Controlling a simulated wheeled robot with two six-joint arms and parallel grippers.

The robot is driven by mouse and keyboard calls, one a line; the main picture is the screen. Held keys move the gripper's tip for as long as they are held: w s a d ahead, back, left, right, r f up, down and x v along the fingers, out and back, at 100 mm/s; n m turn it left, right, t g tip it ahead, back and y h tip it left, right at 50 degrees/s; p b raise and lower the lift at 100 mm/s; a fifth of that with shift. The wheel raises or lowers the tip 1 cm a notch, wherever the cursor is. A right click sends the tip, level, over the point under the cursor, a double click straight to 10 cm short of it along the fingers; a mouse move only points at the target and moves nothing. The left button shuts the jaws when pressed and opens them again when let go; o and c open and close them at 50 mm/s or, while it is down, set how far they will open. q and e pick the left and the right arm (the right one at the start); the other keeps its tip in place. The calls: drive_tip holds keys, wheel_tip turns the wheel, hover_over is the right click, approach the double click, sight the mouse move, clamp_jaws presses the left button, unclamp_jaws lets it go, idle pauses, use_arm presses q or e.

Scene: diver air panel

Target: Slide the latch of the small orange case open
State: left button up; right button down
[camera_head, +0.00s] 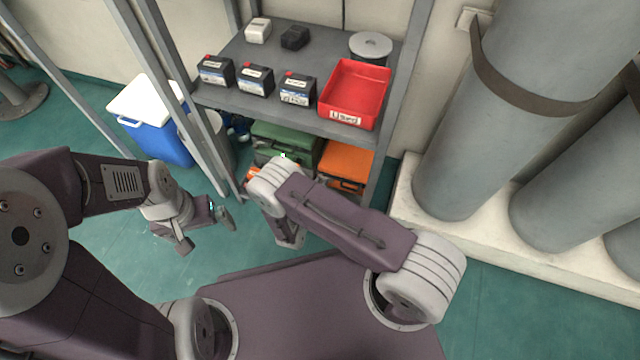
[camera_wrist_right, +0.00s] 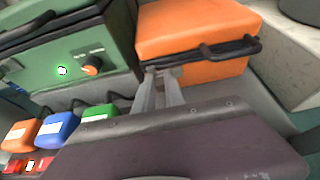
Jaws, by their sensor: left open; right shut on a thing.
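The small orange case (camera_head: 347,160) stands on the lower shelf at the right, below the red bin. In the right wrist view the orange case (camera_wrist_right: 192,28) shows its dark front handle (camera_wrist_right: 215,52). My right gripper (camera_wrist_right: 162,76) is at the lower left of the case's front, its fingers close together. It is shut on the latch there, and the fingertips mostly hide the latch. In the head view my right arm covers these fingers. My left gripper (camera_head: 207,231) is open and empty over the floor, left of the shelf front.
A green case (camera_wrist_right: 70,50) with an orange knob stands left of the orange case. Orange, blue and green small containers (camera_wrist_right: 60,130) sit to the left. The upper shelf holds batteries (camera_head: 255,80) and a red bin (camera_head: 352,92). Large grey cylinders (camera_head: 490,110) stand at right.

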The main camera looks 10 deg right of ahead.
idle(0.8)
drive_tip(key=shift+s+d+r+p, duration=0.2)
drive_tip(key=shift+s+d+p, duration=0.4)
drive_tip(key=shift+d+p, duration=0.4)
drive_tip(key=shift+a+f, duration=0.1)
drive_tip(key=shift+f, duration=0.15)
drive_tip(key=c, duration=1.4)
unclamp_jaws()
drive_tip(key=shift+s, duration=0.1)
use_arm(q)
drive_tip(key=shift+r, duration=0.95)
use_arm(e)
drive_tip(key=shift+r, duration=0.1)
